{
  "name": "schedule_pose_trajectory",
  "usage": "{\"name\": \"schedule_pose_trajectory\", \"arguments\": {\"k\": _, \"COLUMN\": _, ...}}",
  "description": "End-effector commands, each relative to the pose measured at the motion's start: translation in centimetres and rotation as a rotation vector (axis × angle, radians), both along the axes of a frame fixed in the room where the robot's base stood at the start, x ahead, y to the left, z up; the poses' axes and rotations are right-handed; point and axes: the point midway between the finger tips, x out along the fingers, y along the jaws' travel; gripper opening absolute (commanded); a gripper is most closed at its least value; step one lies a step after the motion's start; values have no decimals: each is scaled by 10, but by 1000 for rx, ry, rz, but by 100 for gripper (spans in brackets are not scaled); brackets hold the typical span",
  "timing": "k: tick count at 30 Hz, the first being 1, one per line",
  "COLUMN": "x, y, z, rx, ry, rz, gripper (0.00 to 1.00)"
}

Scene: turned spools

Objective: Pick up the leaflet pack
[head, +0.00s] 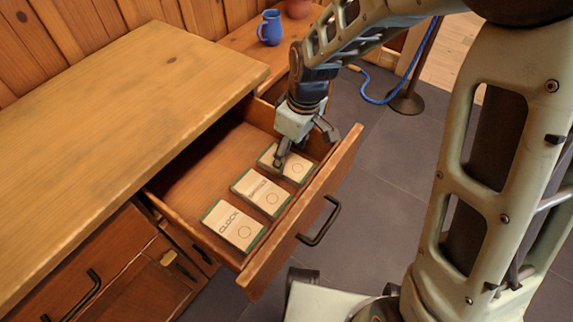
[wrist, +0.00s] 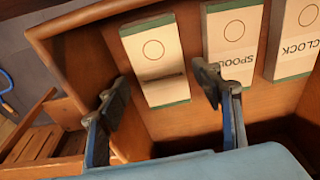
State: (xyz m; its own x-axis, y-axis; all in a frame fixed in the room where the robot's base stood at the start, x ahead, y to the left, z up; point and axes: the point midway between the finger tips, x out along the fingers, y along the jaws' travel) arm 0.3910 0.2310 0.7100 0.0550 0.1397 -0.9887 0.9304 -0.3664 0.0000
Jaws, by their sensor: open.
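Three flat cream packs with green ends lie in a row in the open drawer (head: 190,192). The nearest in the head view reads CLOCK (head: 234,225); it also shows in the wrist view (wrist: 296,40). The middle pack (head: 261,192) reads SPOOL in the wrist view (wrist: 233,38), its last part hidden by a finger. The far pack (head: 296,168) is partly covered by my gripper (head: 303,147), and I read no word on it. In the wrist view, my open gripper (wrist: 163,90) has its fingers either side of this far pack (wrist: 154,57), empty. Which pack is the leaflet pack, I cannot tell.
The drawer's front wall with its black handle (head: 318,222) and its side walls surround the packs. A wooden worktop (head: 110,95) overhangs at left. A blue jug (head: 270,27) stands behind on a lower surface. A blue rope (head: 385,98) hangs by a post.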

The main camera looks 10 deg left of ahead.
Motion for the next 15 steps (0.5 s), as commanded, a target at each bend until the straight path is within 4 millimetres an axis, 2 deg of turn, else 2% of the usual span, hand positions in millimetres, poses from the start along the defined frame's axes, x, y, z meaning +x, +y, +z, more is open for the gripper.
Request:
{"name": "schedule_pose_trajectory", "arguments": {"k": 1, "x": 0, "y": 3, "z": -11, "rx": -1, "ry": 2, "rz": 3, "gripper": 59}}
{"name": "schedule_pose_trajectory", "arguments": {"k": 6, "x": 3, "y": 8, "z": -35, "rx": -1, "ry": 2, "rz": 1, "gripper": 59}}
{"name": "schedule_pose_trajectory", "arguments": {"k": 14, "x": 4, "y": 9, "z": -38, "rx": 0, "ry": -1, "rz": 0, "gripper": 59}}
{"name": "schedule_pose_trajectory", "arguments": {"k": 15, "x": 4, "y": 9, "z": -38, "rx": 0, "ry": -1, "rz": 0, "gripper": 56}}
